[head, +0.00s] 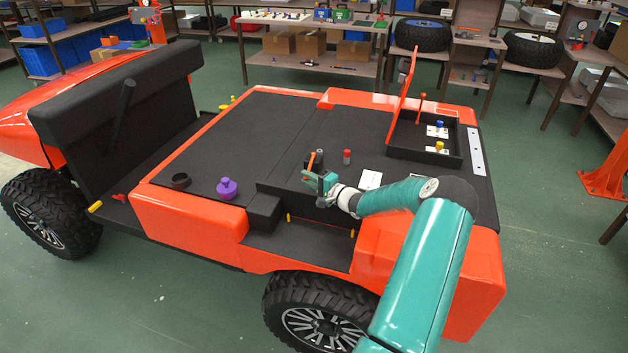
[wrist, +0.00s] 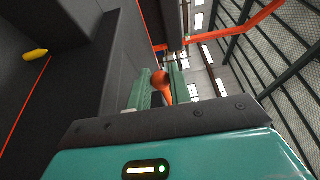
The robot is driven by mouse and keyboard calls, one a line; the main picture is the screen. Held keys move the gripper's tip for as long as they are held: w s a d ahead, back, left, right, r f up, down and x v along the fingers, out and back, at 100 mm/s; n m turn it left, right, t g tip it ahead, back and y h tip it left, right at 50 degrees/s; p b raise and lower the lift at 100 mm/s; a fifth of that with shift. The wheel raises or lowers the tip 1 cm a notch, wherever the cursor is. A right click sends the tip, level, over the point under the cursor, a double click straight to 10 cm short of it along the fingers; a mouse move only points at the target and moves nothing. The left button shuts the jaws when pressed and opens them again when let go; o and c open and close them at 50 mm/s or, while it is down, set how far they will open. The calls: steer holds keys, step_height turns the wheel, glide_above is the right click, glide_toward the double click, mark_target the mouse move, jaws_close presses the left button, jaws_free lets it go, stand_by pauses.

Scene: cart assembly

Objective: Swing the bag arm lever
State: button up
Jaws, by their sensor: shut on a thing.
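An orange lever with a round knob (wrist: 161,80), which I take to be the bag arm lever, stands between the two green fingers of my gripper (wrist: 158,92) in the wrist view. In the head view my gripper (head: 316,180) is at the inner edge of the cart's near side recess, and the orange lever (head: 311,161) shows as a short tilted stick beside the fingers. My gripper is shut on the lever. The lever's lower end is hidden.
The cart's black deck (head: 270,125) holds a purple knob (head: 227,188), a dark ring (head: 181,180) and a red cylinder (head: 347,157). An open tray (head: 400,153) with another red lever (head: 421,105) lies right. A black seat back (head: 110,100) stands left.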

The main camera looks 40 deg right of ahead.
steer(key=shift+w+a, duration=0.2)
steer(key=shift+w+a, duration=0.4)
steer(key=shift+w, duration=0.35)
steer(key=o, duration=0.8)
steer(key=shift+o, duration=0.2)
steer(key=shift+s+d, duration=0.1)
steer(key=shift+s, duration=0.05)
steer(key=s+d, duration=0.1)
steer(key=s, duration=1.2)
steer(key=shift+s+d, duration=0.25)
steer(key=shift+s, duration=0.05)
